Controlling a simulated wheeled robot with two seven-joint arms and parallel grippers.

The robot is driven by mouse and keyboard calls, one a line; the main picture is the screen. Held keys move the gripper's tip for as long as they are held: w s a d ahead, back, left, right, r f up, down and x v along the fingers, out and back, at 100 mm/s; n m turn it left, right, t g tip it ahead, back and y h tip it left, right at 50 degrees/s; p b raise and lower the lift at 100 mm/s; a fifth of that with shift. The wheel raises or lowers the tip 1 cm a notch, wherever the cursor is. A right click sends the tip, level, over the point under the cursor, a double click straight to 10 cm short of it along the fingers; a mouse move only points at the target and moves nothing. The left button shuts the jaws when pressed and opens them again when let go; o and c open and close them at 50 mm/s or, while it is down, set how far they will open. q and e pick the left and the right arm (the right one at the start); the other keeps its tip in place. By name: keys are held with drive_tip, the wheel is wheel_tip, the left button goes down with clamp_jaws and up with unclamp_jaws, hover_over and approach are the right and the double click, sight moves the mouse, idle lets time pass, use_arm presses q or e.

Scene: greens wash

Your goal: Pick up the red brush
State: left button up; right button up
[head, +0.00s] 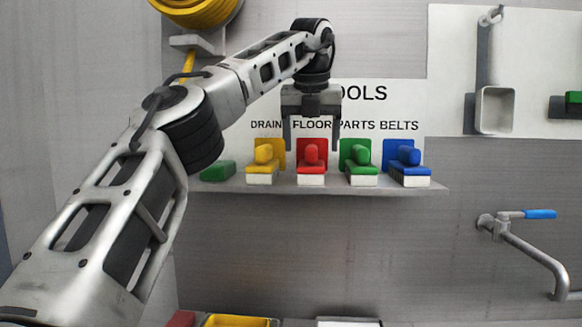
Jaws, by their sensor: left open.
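The red brush (311,165) stands on a grey wall shelf (300,188), in a row with brushes of other colours. It has a red handle and a pale bristle block underneath. My left gripper (311,146) reaches in from the left and points down. Its two fingers are apart, and they appear above and to either side of the red brush's top in the picture. I cannot tell how far the fingers are from the brush in depth. The gripper looks empty. My right gripper does not show.
A yellow brush (262,165) stands close on the left, a green brush (357,165) close on the right, and a blue brush (406,165) beyond it. A green item (218,170) lies at the shelf's left end. A tap with a blue lever (540,214) sticks out at right.

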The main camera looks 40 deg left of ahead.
sight(311, 162)
use_arm(q)
drive_tip(key=x, duration=0.6)
drive_tip(key=shift+w+a+r, duration=0.1)
drive_tip(key=shift+w+a, duration=0.05)
drive_tip(key=shift+w, duration=0.1)
drive_tip(key=shift+s, duration=0.1)
drive_tip(key=shift+r, duration=0.1)
drive_tip(key=c, duration=1.1)
